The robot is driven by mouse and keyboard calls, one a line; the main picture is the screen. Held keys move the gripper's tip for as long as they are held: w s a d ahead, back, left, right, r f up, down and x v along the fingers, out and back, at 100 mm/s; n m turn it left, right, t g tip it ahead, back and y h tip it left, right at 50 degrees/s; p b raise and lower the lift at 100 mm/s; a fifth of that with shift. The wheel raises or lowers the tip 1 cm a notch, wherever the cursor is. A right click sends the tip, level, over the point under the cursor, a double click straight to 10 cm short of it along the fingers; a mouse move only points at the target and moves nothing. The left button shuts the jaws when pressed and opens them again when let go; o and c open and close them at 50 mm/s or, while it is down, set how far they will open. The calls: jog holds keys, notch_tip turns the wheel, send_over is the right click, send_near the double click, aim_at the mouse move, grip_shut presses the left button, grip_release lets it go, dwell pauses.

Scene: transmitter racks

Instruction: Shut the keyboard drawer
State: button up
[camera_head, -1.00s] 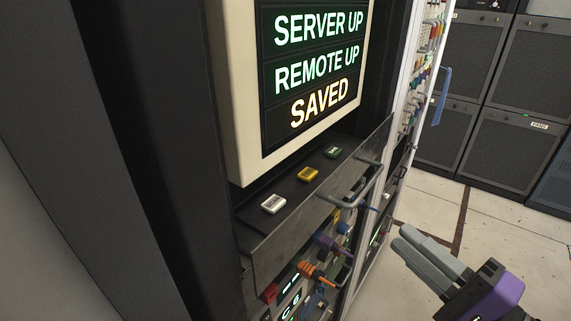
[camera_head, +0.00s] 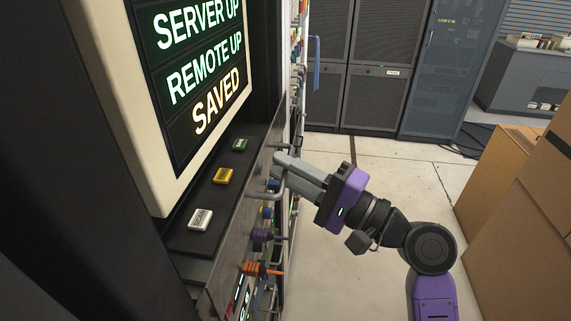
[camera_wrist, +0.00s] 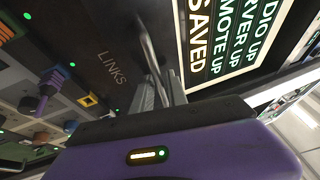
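The keyboard drawer (camera_head: 215,190) sticks out of the rack below the screen, with a white, a yellow and a green key on its top. Its front panel (camera_head: 238,222) carries a grey bar handle (camera_head: 268,190). My gripper (camera_head: 283,168) is at the handle, its grey fingers pointing left toward the drawer front. In the wrist view, the fingers (camera_wrist: 160,92) lie close together at the end of the handle bar (camera_wrist: 149,50). I cannot tell whether they grip the bar or only touch it. The word LINKS shows on the dark panel beside them.
The screen (camera_head: 195,95) reads SERVER UP, REMOTE UP, SAVED above the drawer. Coloured cable plugs (camera_head: 262,268) protrude from the rack below the drawer. Cardboard boxes (camera_head: 500,165) stand at the right. Open floor (camera_head: 350,250) lies between them.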

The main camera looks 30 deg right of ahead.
jog(key=shift+w, duration=0.1)
grip_shut()
dwell(1.4)
